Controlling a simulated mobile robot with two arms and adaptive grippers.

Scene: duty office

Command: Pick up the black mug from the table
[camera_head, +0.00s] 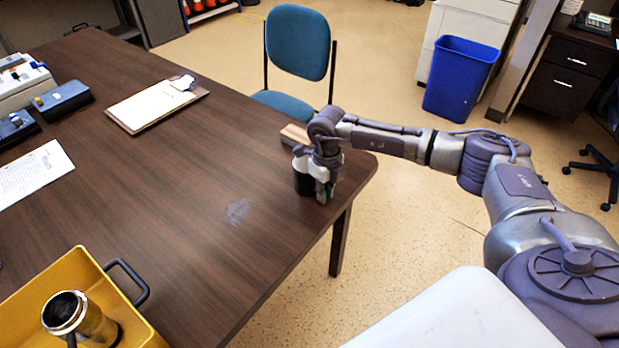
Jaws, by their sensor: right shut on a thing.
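The black mug (302,184) is at the right end of the dark brown table (190,200), near the table's edge. My right gripper (318,188) comes down over it from above and is shut on it. The gripper hides the upper part and right side of the mug. The mug looks upright; I cannot tell whether its base touches the table. My left gripper is not in view.
A wooden block (294,135) lies just behind the mug. A blue chair (297,45) stands at the table's far side. A yellow bin (32,300) with a steel mug (90,325) is at front left. A clipboard (150,108) lies farther back.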

